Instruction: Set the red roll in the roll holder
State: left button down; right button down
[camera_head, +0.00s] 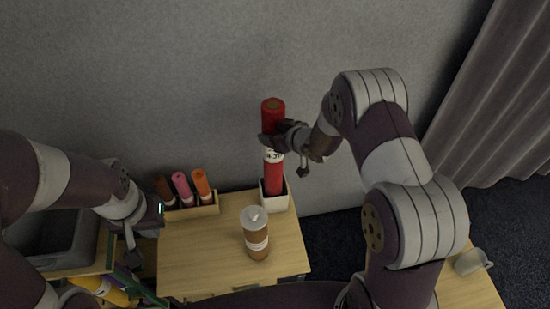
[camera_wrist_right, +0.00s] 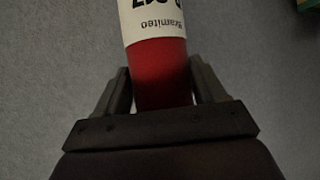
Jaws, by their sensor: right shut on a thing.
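The red roll (camera_head: 273,178), with a white printed label, stands upright above the table's back edge. Its lower end appears to be within the mouth of the white square roll holder (camera_head: 277,203); I cannot tell how deep it sits. My right gripper (camera_head: 272,141) is shut on the roll above its label, with the roll's top sticking out above the fingers. In the right wrist view the roll (camera_wrist_right: 162,75) runs between the two fingers (camera_wrist_right: 162,95). My left gripper (camera_head: 130,250) hangs at the left of the table; its jaw opening is unclear.
A brown cup with a pale lid (camera_head: 256,240) stands in front of the holder. A low tan rack (camera_head: 205,211) with brown, pink and orange rolls is to the left. A grey bin (camera_head: 55,238) is far left, a pale mug (camera_head: 470,262) far right. The table's middle left is clear.

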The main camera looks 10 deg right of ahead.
aim_at(273, 155)
notch_tip(273, 155, down, 8)
jog(key=shift+b, duration=0.3)
jog(key=shift+f, duration=0.1)
jog(key=shift+c, duration=0.4)
grip_release()
jog(key=shift+f, duration=0.1)
